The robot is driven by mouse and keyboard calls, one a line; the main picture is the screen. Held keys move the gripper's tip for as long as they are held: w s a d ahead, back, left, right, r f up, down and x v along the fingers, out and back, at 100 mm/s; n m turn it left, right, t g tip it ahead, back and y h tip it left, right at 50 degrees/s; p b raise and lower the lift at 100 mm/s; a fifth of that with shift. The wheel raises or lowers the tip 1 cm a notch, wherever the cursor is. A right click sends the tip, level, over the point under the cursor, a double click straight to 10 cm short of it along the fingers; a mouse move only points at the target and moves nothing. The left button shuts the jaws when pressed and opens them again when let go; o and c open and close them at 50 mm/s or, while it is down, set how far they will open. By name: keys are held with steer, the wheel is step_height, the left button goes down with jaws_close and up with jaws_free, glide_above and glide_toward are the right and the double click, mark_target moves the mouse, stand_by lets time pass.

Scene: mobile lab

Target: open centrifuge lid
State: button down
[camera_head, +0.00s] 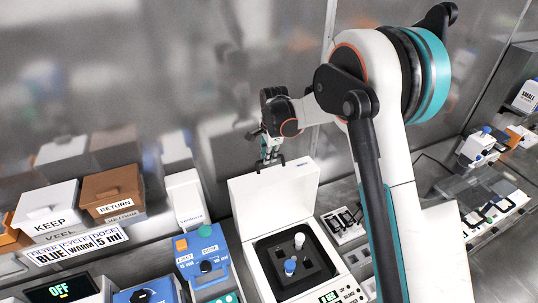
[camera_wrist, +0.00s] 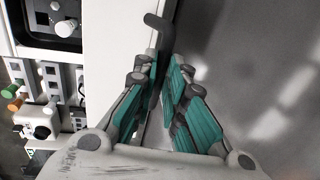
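The centrifuge (camera_head: 263,273) is a white box at the bottom middle of the head view. Its white lid (camera_head: 275,198) stands raised, roughly upright, at the back of the box. The dark well below is exposed and holds a blue-capped tube (camera_head: 290,267) and a white-capped tube (camera_head: 299,240). My gripper (camera_head: 271,152) is at the lid's top edge. In the wrist view, its teal fingers (camera_wrist: 164,66) are close on both sides of a dark bent lid handle (camera_wrist: 158,22) and appear shut on it. The lid's white edge (camera_wrist: 115,25) lies left of the fingers.
A KEEP box (camera_head: 45,212) and a brown RETURN box (camera_head: 110,190) stand at the left. A blue dosing device (camera_head: 207,262) is just left of the centrifuge. A small rack (camera_head: 343,225) is to its right. A grey wall rises behind.

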steer(key=s+d+r+t+y+b, duration=0.1)
steer(key=s+d+t+b, duration=0.2)
steer(key=s, duration=0.7)
steer(key=shift+d+r+b, duration=0.2)
steer(key=shift+d+b, duration=0.35)
steer(key=shift+b, duration=0.5)
steer(key=c, duration=1.7)
jaws_free()
steer(key=shift+o, duration=0.2)
steer(key=shift+r, duration=0.1)
steer(key=v, duration=1.1)
steer(key=shift+s+d+r, duration=0.2)
steer(key=shift+s+r, duration=0.05)
steer(key=shift+s, duration=0.15)
